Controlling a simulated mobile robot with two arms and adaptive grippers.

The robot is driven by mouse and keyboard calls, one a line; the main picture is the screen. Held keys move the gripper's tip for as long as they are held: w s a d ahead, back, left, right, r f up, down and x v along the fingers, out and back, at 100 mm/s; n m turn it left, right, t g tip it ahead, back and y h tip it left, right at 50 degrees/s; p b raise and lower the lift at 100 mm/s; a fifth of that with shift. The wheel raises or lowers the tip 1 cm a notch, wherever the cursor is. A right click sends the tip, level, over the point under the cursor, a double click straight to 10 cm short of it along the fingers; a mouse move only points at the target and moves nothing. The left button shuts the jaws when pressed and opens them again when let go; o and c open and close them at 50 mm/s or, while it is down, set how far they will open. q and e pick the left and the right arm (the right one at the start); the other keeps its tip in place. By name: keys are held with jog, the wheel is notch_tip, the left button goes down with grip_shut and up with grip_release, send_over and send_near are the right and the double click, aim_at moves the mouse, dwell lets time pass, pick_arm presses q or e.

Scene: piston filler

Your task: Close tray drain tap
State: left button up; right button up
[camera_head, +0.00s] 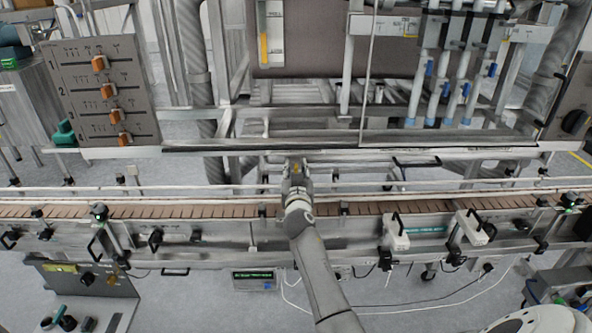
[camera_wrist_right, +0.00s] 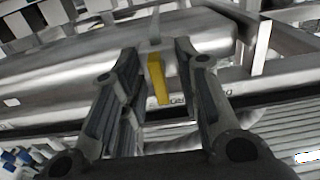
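The tray drain tap shows in the right wrist view as a yellow lever handle (camera_wrist_right: 158,80) with a thin grey stem above it. It stands in front of a grey metal pipe or tray body. My right gripper (camera_wrist_right: 157,58) is open, with one finger on each side of the yellow handle and a visible gap on both sides. In the head view my right gripper (camera_head: 297,168) reaches over the conveyor to just under the tray edge and mostly hides the tap. My left gripper is in neither view.
A slatted conveyor (camera_head: 180,211) with rails runs across under my right arm. The long metal tray edge (camera_head: 230,149) lies just above the gripper. A panel with orange knobs (camera_head: 105,90) stands at left. Filling nozzles with blue handles (camera_head: 445,90) hang at upper right.

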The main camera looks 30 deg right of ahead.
grip_shut()
jog(key=shift+n, duration=0.5)
jog(key=n+b, duration=0.1)
jog(key=n, duration=0.5)
jog(key=shift+a+n, duration=0.15)
jog(key=shift+n, duration=0.15)
jog(key=n, duration=1)
jog(key=shift+w+f+p, duration=0.1)
jog(key=shift+f+p, duration=0.05)
jog(key=shift+p, duration=0.2)
jog(key=shift+n, duration=0.4)
